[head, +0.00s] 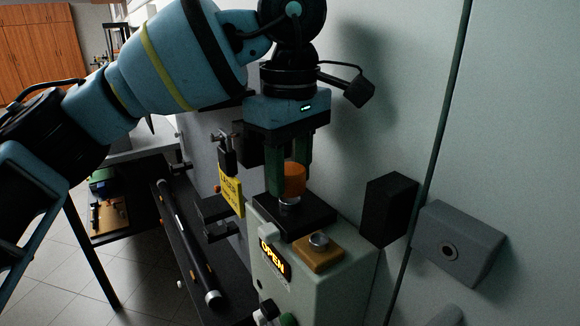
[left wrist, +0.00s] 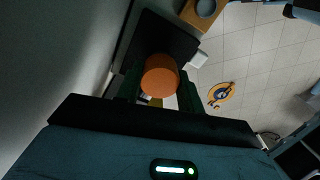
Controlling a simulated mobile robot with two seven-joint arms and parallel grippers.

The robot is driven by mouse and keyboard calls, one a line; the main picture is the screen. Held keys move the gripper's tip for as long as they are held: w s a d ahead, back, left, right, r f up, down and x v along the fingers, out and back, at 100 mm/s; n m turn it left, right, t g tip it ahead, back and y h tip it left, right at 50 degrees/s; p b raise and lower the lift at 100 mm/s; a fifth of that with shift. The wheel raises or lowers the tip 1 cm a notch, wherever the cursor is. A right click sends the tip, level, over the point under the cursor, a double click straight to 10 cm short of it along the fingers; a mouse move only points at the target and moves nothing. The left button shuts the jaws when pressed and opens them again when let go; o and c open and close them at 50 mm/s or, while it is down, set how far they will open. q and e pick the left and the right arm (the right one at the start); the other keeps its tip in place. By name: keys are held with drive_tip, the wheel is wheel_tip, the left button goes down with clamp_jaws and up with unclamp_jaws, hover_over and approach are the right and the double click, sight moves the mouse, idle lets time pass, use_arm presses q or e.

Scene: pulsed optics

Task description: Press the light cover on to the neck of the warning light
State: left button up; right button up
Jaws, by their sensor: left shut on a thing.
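The orange light cover (head: 294,179) is between the fingers of my left gripper (head: 290,175), which is shut on it and points down. In the left wrist view the cover (left wrist: 160,76) shows as an orange disc between the two green fingers. Right below the cover is the pale metal neck of the warning light (head: 289,203), standing on a black base plate (head: 315,218) on top of the grey-green box. The cover is over the neck; I cannot tell whether it is seated. My right gripper is not in view.
The box (head: 310,283) carries a lit "OPEN" sign (head: 273,259) and a round metal button on a yellow-brown block (head: 319,251). A yellow tag (head: 230,190) and padlock hang at the left. A black block (head: 388,208) and grey wall box (head: 458,243) stand right.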

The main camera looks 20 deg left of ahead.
use_arm(q)
drive_tip(key=shift+f, duration=1.1)
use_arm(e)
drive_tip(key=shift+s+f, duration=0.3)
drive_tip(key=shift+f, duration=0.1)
use_arm(q)
drive_tip(key=shift+f+b, duration=0.25)
drive_tip(key=shift+b, duration=0.05)
drive_tip(key=o, duration=1.2)
drive_tip(key=shift+o, duration=0.2)
drive_tip(key=shift+r, duration=0.1)
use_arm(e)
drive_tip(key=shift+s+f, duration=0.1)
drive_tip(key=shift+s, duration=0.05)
use_arm(q)
drive_tip(key=shift+r+p, duration=0.55)
drive_tip(key=shift+r, duration=3.35)
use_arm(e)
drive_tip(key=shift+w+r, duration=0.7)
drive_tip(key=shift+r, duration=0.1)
